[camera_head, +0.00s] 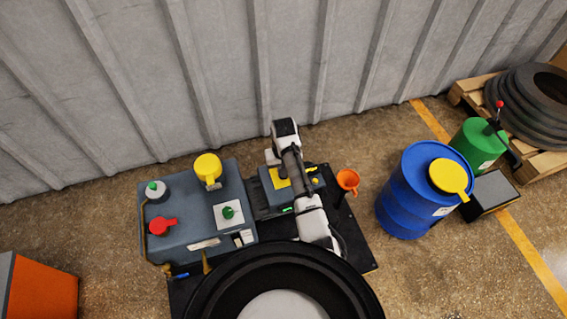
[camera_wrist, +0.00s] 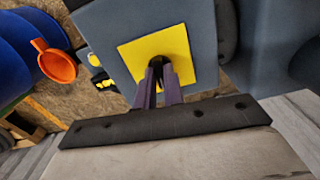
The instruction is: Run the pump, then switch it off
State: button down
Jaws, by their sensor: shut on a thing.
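The pump (camera_head: 185,232) is a blue-grey block on a dark base plate (camera_head: 357,259). A smaller grey box (camera_head: 265,196) at its right side bears a yellow plate (camera_head: 281,182). In the wrist view the yellow plate (camera_wrist: 133,53) has a small dark knob at its middle. My gripper (camera_wrist: 166,77) is shut on this knob, and its fingers mostly hide it. The knob's turned position cannot be told. In the head view my arm covers part of the box and hides the fingertips. A small green patch (camera_head: 288,210) shows on the box's front edge.
An orange funnel (camera_head: 348,180) and a blue drum (camera_head: 408,200) stand to the right. A corrugated wall (camera_head: 225,80) is behind. A large black ring (camera_head: 215,290) is in front.

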jog(key=m+p, duration=0.3)
jog(key=m, duration=0.1)
jog(key=shift+m, duration=0.3)
jog(key=shift+p, duration=0.3)
jog(key=c, duration=1.5)
grip_release()
notch_tip(320, 180, up, 14)
